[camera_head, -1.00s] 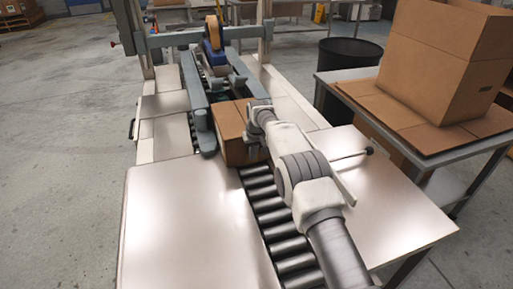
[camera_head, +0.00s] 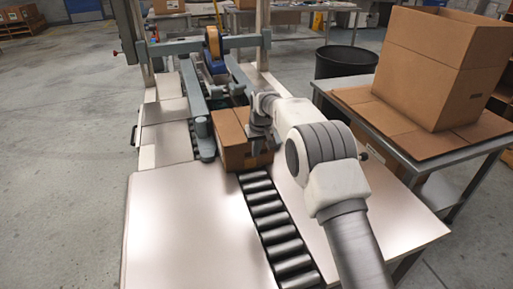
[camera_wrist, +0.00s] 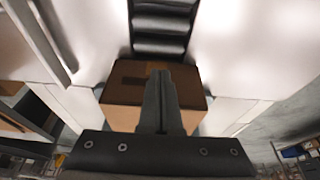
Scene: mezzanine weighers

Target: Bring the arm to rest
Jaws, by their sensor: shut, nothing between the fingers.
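My gripper (camera_head: 262,144) is at the right side of a brown cardboard box in the head view. In the wrist view, the fingers of my gripper (camera_wrist: 160,76) are together with nothing between them. The box (camera_head: 231,146) stands on the conveyor at the near end of the side rails. In the wrist view the box (camera_wrist: 125,93) is behind the fingers, which hide part of it. I cannot tell whether the fingers touch the box. My forearm hides part of the right tabletop.
The roller conveyor (camera_head: 278,227) runs between bare metal tabletops, with free room on the left tabletop (camera_head: 190,232). A taping machine (camera_head: 214,50) stands beyond the box. At right, a large open carton (camera_head: 425,70) sits on a side table, with a black bin (camera_head: 347,61) behind.

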